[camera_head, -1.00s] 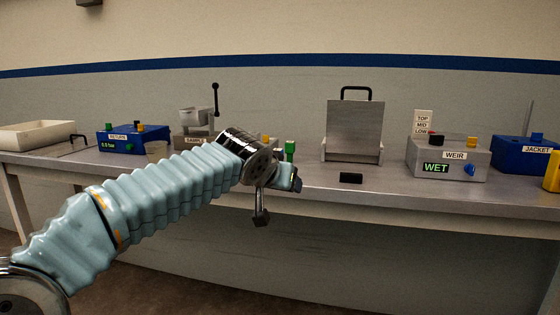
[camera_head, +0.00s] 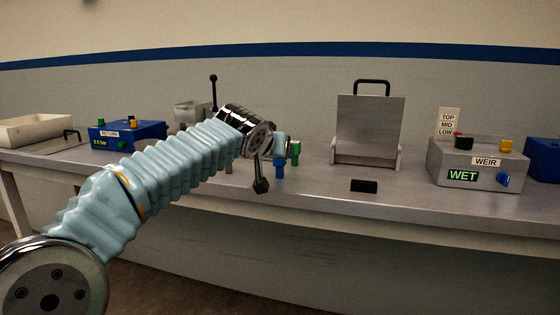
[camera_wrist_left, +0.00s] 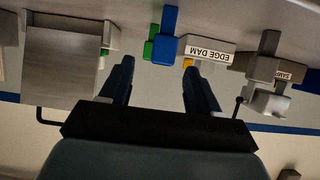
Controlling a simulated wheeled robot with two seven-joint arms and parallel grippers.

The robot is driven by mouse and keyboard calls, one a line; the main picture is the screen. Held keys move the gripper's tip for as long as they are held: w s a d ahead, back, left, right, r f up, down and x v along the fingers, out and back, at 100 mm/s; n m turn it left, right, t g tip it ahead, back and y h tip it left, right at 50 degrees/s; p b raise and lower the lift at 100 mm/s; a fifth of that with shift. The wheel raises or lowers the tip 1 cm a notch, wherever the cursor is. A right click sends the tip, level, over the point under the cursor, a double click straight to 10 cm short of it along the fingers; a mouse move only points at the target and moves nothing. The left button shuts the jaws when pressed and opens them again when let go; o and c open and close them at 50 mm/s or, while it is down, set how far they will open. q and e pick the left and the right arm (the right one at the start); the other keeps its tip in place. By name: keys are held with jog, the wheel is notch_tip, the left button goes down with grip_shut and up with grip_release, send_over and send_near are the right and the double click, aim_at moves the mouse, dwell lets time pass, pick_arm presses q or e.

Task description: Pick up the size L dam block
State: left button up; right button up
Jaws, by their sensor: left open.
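No size mark is legible on the dam blocks, so I cannot tell which one is size L. A blue block (camera_head: 279,171) and a green block (camera_head: 294,147) stand on the bench just beyond my left wrist in the head view. A grey block (camera_head: 228,167) shows partly under my arm. In the upside-down left wrist view, the blue block (camera_wrist_left: 165,48) overlaps the green block (camera_wrist_left: 149,49), and a grey block (camera_wrist_left: 268,44) stands to the right. My left gripper (camera_wrist_left: 158,74) is open and empty, its fingers pointing toward the blue block without touching it. My right gripper is not in view.
An EDGE DAM box (camera_wrist_left: 207,49) stands near the blocks. The front right bench edge is clear.

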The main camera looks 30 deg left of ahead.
aim_at(279, 163)
pick_arm(q)
jog(key=p+x, duration=0.1)
jog(key=x, duration=0.4)
jog(key=shift+w+a+f, duration=0.1)
jog(key=shift+a+f, duration=0.1)
jog(key=c, duration=1)
jog(key=shift+c, duration=0.2)
